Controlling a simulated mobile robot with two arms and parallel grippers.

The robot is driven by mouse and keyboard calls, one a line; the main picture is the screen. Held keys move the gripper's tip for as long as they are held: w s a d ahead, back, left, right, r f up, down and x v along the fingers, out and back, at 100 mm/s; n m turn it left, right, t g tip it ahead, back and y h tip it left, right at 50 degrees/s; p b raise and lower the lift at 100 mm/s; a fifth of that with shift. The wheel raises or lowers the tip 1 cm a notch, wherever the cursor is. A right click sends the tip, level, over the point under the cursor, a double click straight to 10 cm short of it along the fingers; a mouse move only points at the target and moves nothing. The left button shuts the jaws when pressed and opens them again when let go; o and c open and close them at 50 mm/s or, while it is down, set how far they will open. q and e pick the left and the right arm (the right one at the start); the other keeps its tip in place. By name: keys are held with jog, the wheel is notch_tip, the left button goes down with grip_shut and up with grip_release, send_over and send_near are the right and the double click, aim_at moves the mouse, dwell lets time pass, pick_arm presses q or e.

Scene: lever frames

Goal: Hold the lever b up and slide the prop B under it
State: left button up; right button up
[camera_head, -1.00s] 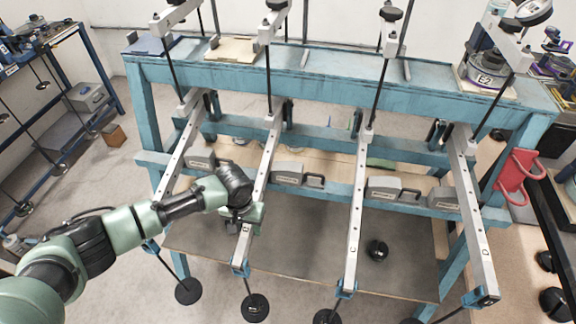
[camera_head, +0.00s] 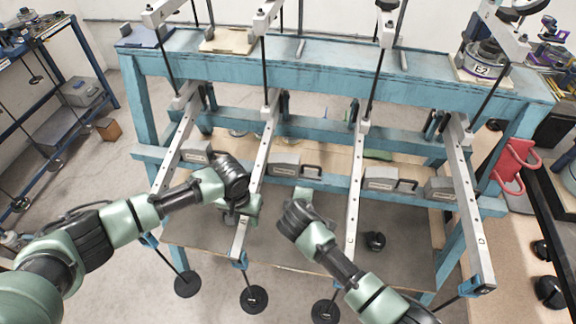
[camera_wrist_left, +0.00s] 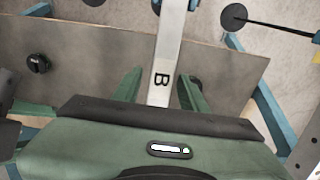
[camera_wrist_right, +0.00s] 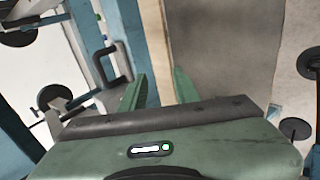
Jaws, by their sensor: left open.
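Lever b (camera_head: 252,190) is the second long grey bar from the left; its letter B shows in the left wrist view (camera_wrist_left: 163,60). My left gripper (camera_head: 238,214) is open, its fingers (camera_wrist_left: 160,95) on either side of the bar near its free end. I cannot tell whether they touch it. A grey block with a black handle, apparently prop B (camera_head: 285,164), sits on the wooden shelf just right of lever b; its label is too small to read. My right gripper (camera_head: 302,194) is open and empty in front of it. A black handle (camera_wrist_right: 105,62) shows left of its fingers (camera_wrist_right: 158,90).
Lever C (camera_head: 355,190) stands close to the right of my right arm. Other grey blocks (camera_head: 381,180) sit along the shelf. Round black weights (camera_head: 254,299) hang below the lever ends. A black knob (camera_head: 375,240) lies on the grey lower board (camera_head: 410,255).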

jog(key=t, duration=0.1)
send_near(312, 167)
jog(key=f, duration=0.1)
jog(key=shift+h, duration=0.4)
jog(key=x, duration=0.9)
jog(key=shift+w+a+r, duration=0.1)
jog(key=shift+w+a, duration=0.2)
jog(key=shift+w, duration=0.3)
pick_arm(q)
jog(key=shift+s+r, duration=0.1)
